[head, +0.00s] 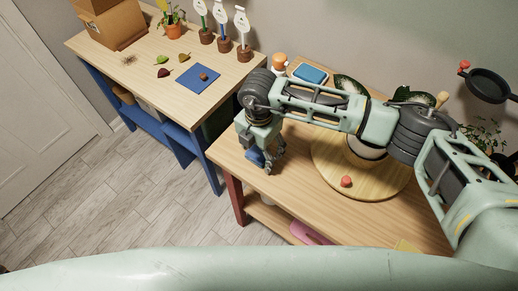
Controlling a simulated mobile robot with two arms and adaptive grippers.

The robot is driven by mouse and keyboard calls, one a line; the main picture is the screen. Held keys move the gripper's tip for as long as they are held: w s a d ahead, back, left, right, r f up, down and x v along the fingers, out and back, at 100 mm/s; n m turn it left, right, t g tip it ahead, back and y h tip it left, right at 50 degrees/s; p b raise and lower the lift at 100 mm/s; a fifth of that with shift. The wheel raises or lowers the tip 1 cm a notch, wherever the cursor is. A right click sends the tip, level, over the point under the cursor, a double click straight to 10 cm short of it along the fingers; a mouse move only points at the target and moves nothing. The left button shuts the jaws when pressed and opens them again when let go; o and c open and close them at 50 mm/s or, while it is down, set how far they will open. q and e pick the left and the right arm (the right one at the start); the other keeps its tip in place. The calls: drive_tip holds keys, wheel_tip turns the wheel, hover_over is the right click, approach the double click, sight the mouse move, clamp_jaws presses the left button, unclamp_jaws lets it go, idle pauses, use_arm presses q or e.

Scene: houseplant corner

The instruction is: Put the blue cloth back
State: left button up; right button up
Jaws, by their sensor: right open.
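A blue, flat, folded-looking piece (310,74) lies on a small wooden tray (296,66) at the back of the right table; it may be the cloth. A darker blue patch (255,157) shows at my right gripper (269,167), near the left end of that table. I cannot tell whether this patch is cloth. My right gripper points down and is open, with its arm reaching across the table from the right. The arm hides part of the tabletop. My left gripper is not in view.
A round wooden board (330,170) with a red piece (346,181) lies under my right arm. The left table holds a blue mat (190,82), leaves, a potted plant (173,27), tagged pots and a cardboard box (110,22). A gap separates the tables.

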sight(259, 151)
drive_tip(key=shift+r, duration=0.55)
wheel_tip(259, 151, up, 11)
drive_tip(key=b, duration=0.3)
drive_tip(key=shift+r, duration=0.2)
